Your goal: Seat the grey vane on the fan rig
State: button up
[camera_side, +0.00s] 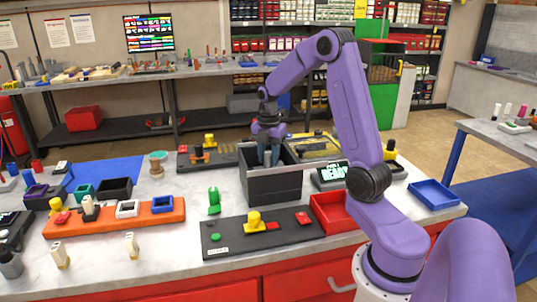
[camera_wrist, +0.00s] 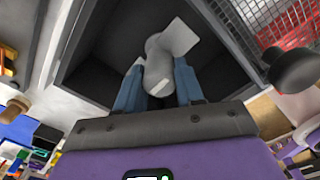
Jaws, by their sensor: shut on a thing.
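The grey vane (camera_wrist: 158,68) is clasped between the two blue fingers of my gripper (camera_wrist: 159,64) in the wrist view; its flat, paler end points up and to the right. In the side view my gripper (camera_side: 268,156) points down into the mouth of a dark, open-topped box (camera_side: 273,188) on the bench. The box's dark inner walls (camera_wrist: 98,45) surround the vane in the wrist view. The vane cannot be made out in the side view. Which of the fixtures is the fan rig I cannot tell, and no contact between vane and box is clear.
A dark board (camera_side: 232,240) with yellow and red parts lies in front of the box, and a green part (camera_side: 214,201) stands to its left. A red tray (camera_side: 331,214) and a display reading READY (camera_side: 331,174) are at right. An orange block (camera_side: 110,221) lies left.

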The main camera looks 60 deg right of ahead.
jog(key=shift+f, duration=1.1)
dwell(1.1)
jog(key=o, duration=1.2)
jog(key=shift+r, duration=0.1)
jog(key=shift+r, duration=4.4)
